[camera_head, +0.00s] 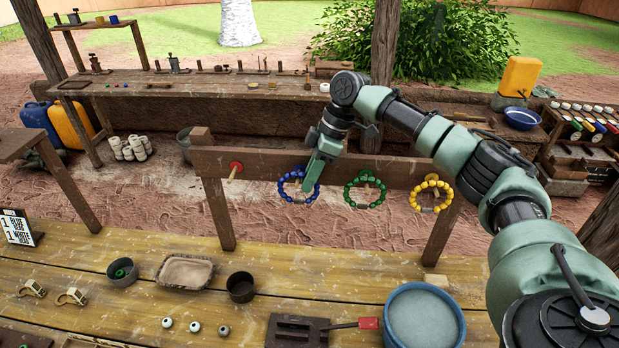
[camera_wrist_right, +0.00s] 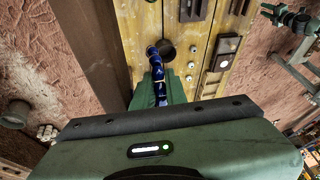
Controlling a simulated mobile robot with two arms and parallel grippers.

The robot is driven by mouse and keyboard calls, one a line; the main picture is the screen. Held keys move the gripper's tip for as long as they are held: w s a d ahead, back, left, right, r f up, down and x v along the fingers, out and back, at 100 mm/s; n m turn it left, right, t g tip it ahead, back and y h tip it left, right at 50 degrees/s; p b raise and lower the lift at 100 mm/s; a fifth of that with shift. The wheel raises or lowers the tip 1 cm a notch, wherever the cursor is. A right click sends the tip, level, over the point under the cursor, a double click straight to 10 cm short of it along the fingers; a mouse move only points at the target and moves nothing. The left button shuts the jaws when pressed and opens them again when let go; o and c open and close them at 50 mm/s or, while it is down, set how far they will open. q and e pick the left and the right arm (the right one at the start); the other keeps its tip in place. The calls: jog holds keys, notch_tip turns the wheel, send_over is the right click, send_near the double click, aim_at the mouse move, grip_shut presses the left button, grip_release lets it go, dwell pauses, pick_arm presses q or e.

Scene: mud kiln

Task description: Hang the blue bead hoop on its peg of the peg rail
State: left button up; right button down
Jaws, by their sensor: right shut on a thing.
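The blue bead hoop (camera_head: 282,193) is at the front of the peg rail (camera_head: 330,165), between a bare peg with a red disc (camera_head: 236,168) and the green bead hoop (camera_head: 348,194). My right gripper (camera_head: 313,182) is shut on its right side. In the right wrist view the blue beads (camera_wrist_right: 157,70) show edge-on between the fingers. The blue hoop's peg is largely hidden by the hoop and gripper, and I cannot tell whether the hoop is around it. The green hoop and the yellow bead hoop (camera_head: 415,195) hang on the rail to the right. My left gripper is out of view.
The wooden workbench (camera_head: 310,270) in front holds a dark cup (camera_head: 240,286), a shallow tray (camera_head: 186,271) and a blue-rimmed basin (camera_head: 424,318). The ground behind the rail is mostly clear.

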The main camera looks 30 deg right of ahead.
jog(key=c, duration=1.4)
grip_release()
jog(key=shift+o, duration=0.2)
jog(key=shift+s+r, duration=0.15)
jog(key=shift+r, duration=0.05)
